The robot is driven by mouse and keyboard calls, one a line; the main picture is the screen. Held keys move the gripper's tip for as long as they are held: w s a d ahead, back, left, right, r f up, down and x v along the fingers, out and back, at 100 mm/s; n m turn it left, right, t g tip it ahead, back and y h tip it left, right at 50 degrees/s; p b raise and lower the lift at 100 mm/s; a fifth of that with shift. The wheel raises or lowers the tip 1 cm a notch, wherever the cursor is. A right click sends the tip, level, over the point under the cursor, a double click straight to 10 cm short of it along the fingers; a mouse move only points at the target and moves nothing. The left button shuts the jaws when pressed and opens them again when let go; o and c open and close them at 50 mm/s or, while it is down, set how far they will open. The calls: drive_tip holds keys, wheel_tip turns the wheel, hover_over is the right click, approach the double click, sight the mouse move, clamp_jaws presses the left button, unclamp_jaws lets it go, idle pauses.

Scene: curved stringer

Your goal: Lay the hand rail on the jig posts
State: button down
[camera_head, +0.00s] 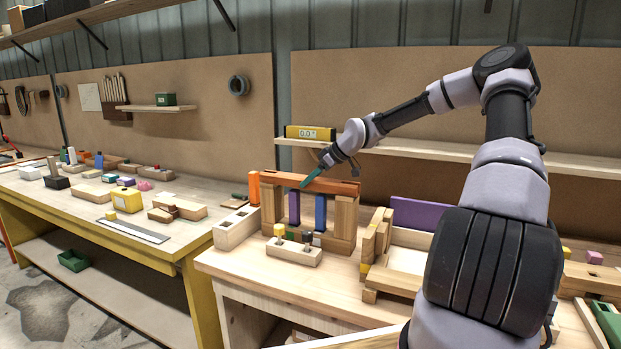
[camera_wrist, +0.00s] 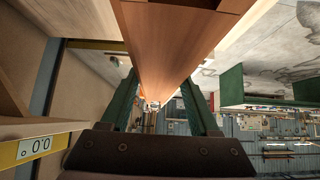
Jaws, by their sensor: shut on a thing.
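The hand rail (camera_head: 335,186) is a long orange-brown wooden bar. It lies across the tops of the wooden jig posts, over the left post (camera_head: 268,205) and the right post (camera_head: 345,218); I cannot tell whether it touches them or sits just above. My gripper (camera_head: 308,181) reaches in from the upper right with its green fingers at the rail's middle. In the wrist view the rail (camera_wrist: 170,45) runs between the two green fingers (camera_wrist: 160,100), which are shut on it. A purple bar (camera_head: 294,208) and a blue bar (camera_head: 320,212) stand upright between the posts.
A wooden block with pegs (camera_head: 294,252) stands in front of the jig. A pale wooden box (camera_head: 235,228) is to the left, and a wooden frame with a purple board (camera_head: 418,213) to the right. A shelf with a yellow level display (camera_head: 310,132) runs behind.

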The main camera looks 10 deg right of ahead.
drive_tip(key=shift+f, duration=0.65)
drive_tip(key=shift+c, duration=0.2)
unclamp_jaws()
drive_tip(key=v, duration=1)
drive_tip(key=shift+s+d+r, duration=0.2)
drive_tip(key=shift+s+r, duration=0.05)
